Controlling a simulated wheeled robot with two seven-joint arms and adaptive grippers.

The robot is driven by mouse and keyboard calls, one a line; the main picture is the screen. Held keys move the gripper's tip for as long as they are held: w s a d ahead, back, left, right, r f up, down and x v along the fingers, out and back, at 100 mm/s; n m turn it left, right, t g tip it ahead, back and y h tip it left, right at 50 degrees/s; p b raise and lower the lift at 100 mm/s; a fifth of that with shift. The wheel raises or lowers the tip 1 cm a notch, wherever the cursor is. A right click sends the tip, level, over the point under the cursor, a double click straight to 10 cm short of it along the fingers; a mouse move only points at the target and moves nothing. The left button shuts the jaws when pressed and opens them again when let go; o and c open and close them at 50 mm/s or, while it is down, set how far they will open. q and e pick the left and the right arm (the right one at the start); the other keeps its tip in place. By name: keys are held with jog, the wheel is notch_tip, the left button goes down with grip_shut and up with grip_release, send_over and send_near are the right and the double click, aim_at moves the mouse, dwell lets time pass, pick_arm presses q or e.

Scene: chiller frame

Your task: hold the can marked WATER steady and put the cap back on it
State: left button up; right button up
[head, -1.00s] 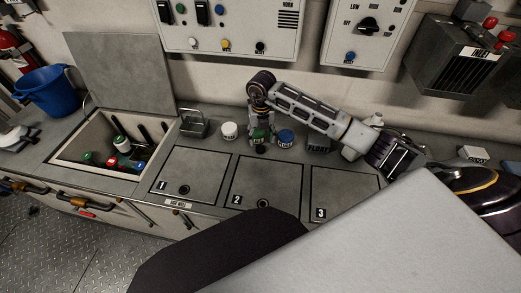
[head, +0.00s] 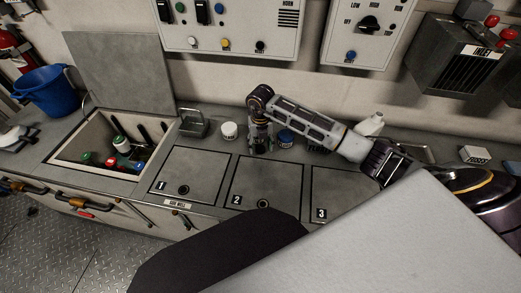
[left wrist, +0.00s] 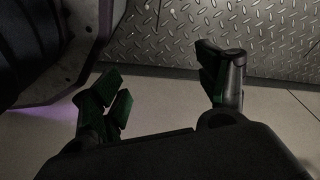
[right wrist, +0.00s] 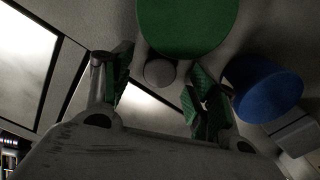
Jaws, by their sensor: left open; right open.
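My right gripper (head: 262,146) points down over the worktop behind hatch 2, and its fingers are open and empty in the right wrist view (right wrist: 160,92). A round green top (right wrist: 187,22) lies just beyond the fingertips there, and a small grey round thing (right wrist: 159,72) shows between them. A blue-topped can (head: 286,138) stands to the right, its top also in the right wrist view (right wrist: 266,88). A white can (head: 229,131) stands to the left. I cannot read which can is marked WATER. My left gripper (left wrist: 165,95) is open and empty above the floor.
An open bin (head: 68,152) at the left holds several cans. A metal holder (head: 194,123) stands beside it. Hatches 1 (head: 188,172), 2 and 3 are shut and bare. A white bottle (head: 371,124) stands behind my right arm. Control panels hang on the wall.

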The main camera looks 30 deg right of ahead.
jog(key=shift+f, duration=0.5)
jog(key=c, duration=0.8)
